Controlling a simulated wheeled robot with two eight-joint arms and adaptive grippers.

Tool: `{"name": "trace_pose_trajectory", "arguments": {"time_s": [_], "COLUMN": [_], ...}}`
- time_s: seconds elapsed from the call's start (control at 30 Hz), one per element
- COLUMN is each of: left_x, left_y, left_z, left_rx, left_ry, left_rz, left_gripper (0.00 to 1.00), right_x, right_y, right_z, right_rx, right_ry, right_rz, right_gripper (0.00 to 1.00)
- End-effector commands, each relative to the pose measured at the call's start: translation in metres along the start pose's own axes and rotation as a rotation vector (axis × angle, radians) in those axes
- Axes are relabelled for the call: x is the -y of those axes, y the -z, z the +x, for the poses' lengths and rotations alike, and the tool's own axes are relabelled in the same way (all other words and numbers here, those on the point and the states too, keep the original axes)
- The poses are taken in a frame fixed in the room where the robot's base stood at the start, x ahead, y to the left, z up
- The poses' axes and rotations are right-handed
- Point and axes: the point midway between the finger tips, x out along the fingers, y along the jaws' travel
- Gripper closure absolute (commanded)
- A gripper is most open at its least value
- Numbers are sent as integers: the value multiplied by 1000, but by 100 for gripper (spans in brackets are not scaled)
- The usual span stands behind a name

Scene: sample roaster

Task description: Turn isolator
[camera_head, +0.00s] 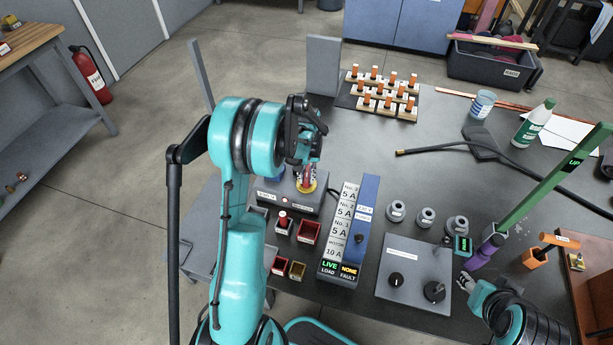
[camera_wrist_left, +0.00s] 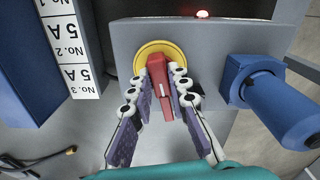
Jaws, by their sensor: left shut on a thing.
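The isolator is a red handle (camera_wrist_left: 157,72) on a round yellow disc (camera_wrist_left: 153,50), set in the face of a grey box (camera_wrist_left: 225,38). In the head view the yellow disc (camera_head: 307,186) shows under my left gripper (camera_head: 307,168), and the handle is partly hidden. In the wrist view my left gripper (camera_wrist_left: 160,100) is shut on the red handle, with a finger on each side. The handle points toward the gripper's palm. A small red lamp (camera_wrist_left: 202,14) is lit on the box. My right gripper (camera_head: 466,282) is at the lower right, away from the isolator; its fingers are too small to read.
A blue cylinder (camera_wrist_left: 280,107) sits close right of the handle in the wrist view. Small red bins (camera_head: 309,231) lie in front. A green bar (camera_head: 548,182) leans at right.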

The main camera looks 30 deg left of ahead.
Motion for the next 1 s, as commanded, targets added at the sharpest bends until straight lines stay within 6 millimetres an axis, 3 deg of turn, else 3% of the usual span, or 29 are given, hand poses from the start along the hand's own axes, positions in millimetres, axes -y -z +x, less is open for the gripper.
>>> {"name": "trace_pose_trajectory", "arguments": {"time_s": [0.4, 0.93, 0.97, 1.0], "left_x": [0, 0, 0, 0], "left_y": [0, 0, 0, 0], "left_z": [0, 0, 0, 0], "left_rx": [0, 0, 0, 0], "left_ry": [0, 0, 0, 0], "left_rz": [181, 205, 205, 205], "left_gripper": [100, 100, 80, 70], "right_x": [0, 0, 0, 0], "right_y": [0, -1, -1, -1], "right_z": [1, 1, 1, 1], "right_rx": [0, 0, 0, 0], "right_ry": [0, 0, 0, 0], "right_rz": [0, 0, 0, 0], "right_gripper": [60, 60, 60, 60]}}
